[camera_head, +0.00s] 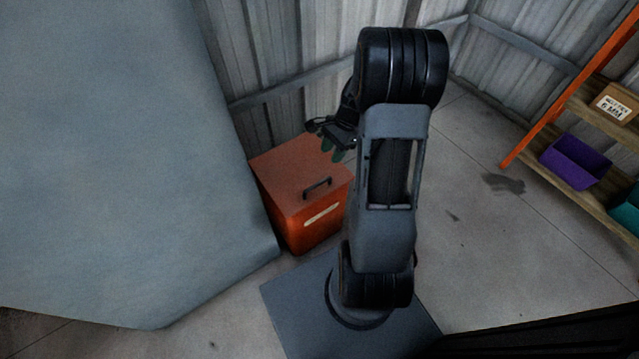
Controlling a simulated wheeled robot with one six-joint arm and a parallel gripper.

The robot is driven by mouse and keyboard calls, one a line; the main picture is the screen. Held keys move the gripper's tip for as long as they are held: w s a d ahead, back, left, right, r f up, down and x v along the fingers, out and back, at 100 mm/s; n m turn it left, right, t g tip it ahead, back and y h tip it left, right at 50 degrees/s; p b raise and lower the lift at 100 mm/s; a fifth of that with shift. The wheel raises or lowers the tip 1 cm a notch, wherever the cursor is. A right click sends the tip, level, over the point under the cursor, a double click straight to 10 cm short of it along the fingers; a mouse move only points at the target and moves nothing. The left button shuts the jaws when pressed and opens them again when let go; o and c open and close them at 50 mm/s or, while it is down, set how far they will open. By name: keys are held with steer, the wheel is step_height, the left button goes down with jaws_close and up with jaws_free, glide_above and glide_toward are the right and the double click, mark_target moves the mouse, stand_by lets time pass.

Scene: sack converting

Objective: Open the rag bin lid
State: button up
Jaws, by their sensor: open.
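The rag bin (314,235) is an orange box on the floor by the corrugated wall, with a pale label strip on its front. Its lid (283,178) lies flat and closed on top, with a dark handle (317,188) near the front edge. My gripper (337,150) is above the back right part of the lid, its dark greenish fingers apart and empty. It is behind the handle in the picture and does not touch it.
A large grey-blue surface (110,150) fills the left, close beside the bin. At the right, a shelf with orange uprights (545,130) holds a purple bin (574,161), a teal bin (628,212) and a labelled box (614,104). Floor between is clear apart from dark stains.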

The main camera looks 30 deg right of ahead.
mark_target(318, 183)
steer(key=b+x, duration=0.4)
steer(key=x, duration=0.7)
steer(key=shift+a+f, duration=0.15)
steer(key=shift+f, duration=0.25)
jaws_close()
